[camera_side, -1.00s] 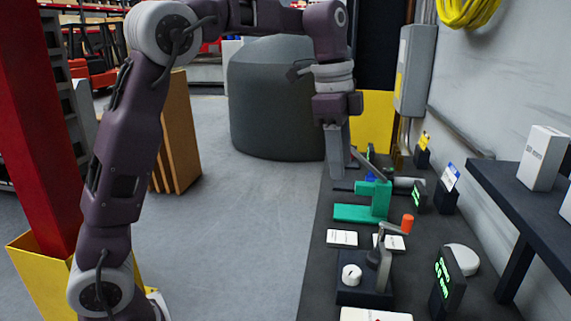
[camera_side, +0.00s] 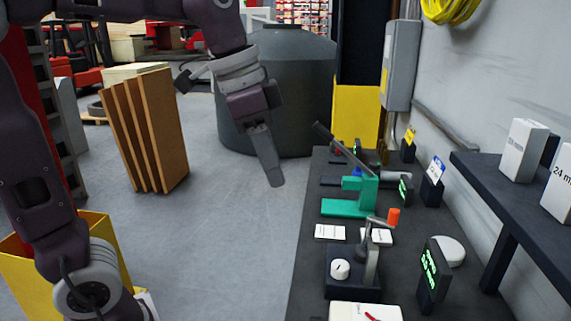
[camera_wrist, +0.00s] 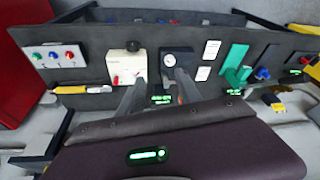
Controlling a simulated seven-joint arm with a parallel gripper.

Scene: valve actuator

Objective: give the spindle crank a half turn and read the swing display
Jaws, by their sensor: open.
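The spindle crank is a grey arm (camera_side: 372,253) with an orange grip (camera_side: 393,217), on a dark base (camera_side: 352,289) with a white knob (camera_side: 340,269). The grip stands to the upper right of the base. A dark display (camera_side: 433,275) with green characters stands to its right; I cannot read it reliably. In the wrist view the base with its dial (camera_wrist: 170,59) lies beyond the fingers, and the orange grip is not discernible. My gripper (camera_side: 274,180) is open and empty, left of the bench and apart from the crank; it also shows in the wrist view (camera_wrist: 163,84).
A green fixture (camera_side: 352,203) with a dark raised lever (camera_side: 330,138) stands behind the crank. A white box (camera_side: 365,312) is in front. A shelf (camera_side: 505,190) with white boxes overhangs on the right.

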